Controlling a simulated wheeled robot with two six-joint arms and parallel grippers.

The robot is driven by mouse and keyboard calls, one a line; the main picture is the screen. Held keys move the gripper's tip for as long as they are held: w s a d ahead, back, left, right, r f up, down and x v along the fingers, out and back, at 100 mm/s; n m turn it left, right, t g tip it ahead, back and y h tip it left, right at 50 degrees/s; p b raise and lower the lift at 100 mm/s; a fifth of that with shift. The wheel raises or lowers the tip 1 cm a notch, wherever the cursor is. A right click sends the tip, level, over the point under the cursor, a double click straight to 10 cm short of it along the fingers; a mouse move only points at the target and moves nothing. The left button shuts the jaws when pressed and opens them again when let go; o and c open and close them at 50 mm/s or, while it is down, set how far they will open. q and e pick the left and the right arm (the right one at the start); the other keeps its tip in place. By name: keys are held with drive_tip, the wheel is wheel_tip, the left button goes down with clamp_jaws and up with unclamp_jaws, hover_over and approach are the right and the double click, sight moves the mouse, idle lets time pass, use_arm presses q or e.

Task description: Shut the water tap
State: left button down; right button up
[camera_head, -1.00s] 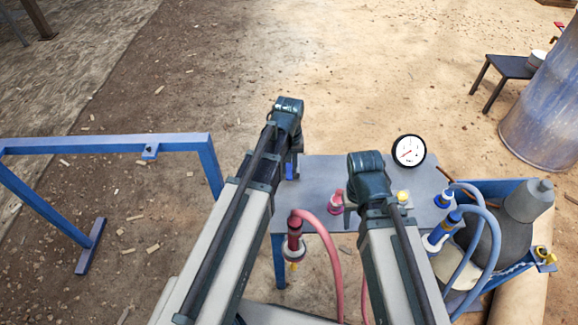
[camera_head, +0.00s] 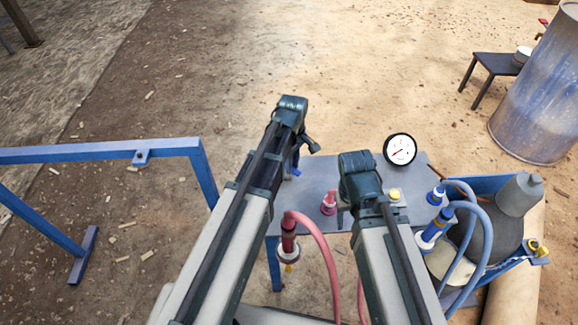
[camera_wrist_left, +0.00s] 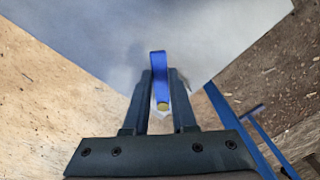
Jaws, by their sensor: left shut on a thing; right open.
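My left gripper (camera_head: 303,152) is over the left end of the grey table. In the left wrist view its two fingers (camera_wrist_left: 160,100) stand on either side of a blue lever (camera_wrist_left: 158,68) with a brass-coloured end, and it is shut on this lever. Only a little of the blue lever (camera_head: 296,161) shows in the head view. My right gripper (camera_head: 344,212) is open over the middle of the table, with its fingertips mostly hidden. A small red-handled fitting (camera_head: 544,21) shows by the barrel at the upper right. I cannot tell which part is the water tap.
The grey table (camera_head: 312,180) carries a white gauge (camera_head: 400,150), a red fitting (camera_head: 328,203) and a yellow button (camera_head: 395,195). A red hose (camera_head: 329,251) and blue hoses (camera_head: 487,240) hang at its front. A blue frame (camera_head: 90,153) stands left. A barrel (camera_head: 540,105) stands right.

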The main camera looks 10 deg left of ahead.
use_arm(q)
drive_tip(key=n, duration=0.1)
drive_tip(key=w+n, duration=0.1)
drive_tip(key=n, duration=0.1)
drive_tip(key=w+n, duration=0.1)
drive_tip(key=shift+d+n, duration=0.3)
drive_tip(key=shift+w+a+n, duration=0.1)
drive_tip(key=shift+w+n, duration=0.35)
drive_tip(key=shift+n, duration=0.6)
drive_tip(key=shift+w+n, duration=0.4)
drive_tip(key=shift+n, duration=0.65)
drive_tip(key=c, duration=0.7)
unclamp_jaws()
wheel_tip(320, 180, up, 14)
drive_tip(key=p, duration=1.4)
drive_tip(key=shift+f, duration=0.1)
